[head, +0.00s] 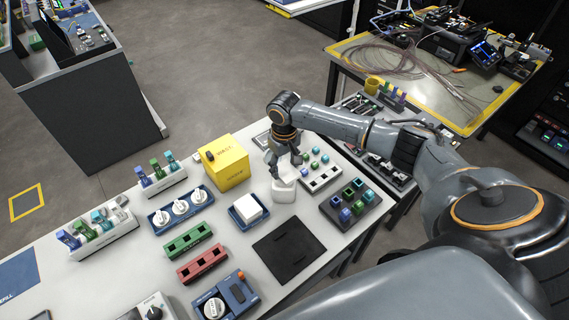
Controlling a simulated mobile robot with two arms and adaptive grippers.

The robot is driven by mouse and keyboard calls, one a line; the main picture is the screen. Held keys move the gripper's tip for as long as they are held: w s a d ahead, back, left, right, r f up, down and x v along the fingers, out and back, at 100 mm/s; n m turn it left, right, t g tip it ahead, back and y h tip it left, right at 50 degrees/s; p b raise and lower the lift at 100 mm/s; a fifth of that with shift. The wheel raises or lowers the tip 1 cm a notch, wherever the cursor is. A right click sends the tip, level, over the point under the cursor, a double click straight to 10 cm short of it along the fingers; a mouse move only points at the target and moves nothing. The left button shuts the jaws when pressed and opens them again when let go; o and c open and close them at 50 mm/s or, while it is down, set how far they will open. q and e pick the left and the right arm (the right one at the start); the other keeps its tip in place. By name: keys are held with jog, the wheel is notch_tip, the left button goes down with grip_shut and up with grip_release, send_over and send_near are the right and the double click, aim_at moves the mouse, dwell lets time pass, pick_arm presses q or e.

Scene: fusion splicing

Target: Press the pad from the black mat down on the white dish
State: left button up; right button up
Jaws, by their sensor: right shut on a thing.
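My right gripper (285,172) points down in the middle of the table, shut on a small pale pad (285,182). The pad is right at the top of a white dish (283,195), a rounded squarish white container. Pad and dish look alike in colour, so I cannot tell whether they touch or how firmly. The black mat (290,252) lies flat in front of the dish and shows no pad on it. My left gripper is not in view.
Left of the dish is a blue tray (236,221) with a white block. A yellow bin (227,170) stands behind it. Right are a white rack (322,179) and a dark rack (350,222) with coloured pieces. Green (188,241) and red (202,264) holders stand front left.

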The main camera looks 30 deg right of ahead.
aim_at(285, 169)
jog(key=shift+f, duration=0.65)
dwell(0.8)
notch_tip(285, 169, up, 6)
jog(key=p, duration=0.6)
jog(key=shift+r, duration=0.1)
dwell(0.4)
dwell(0.3)
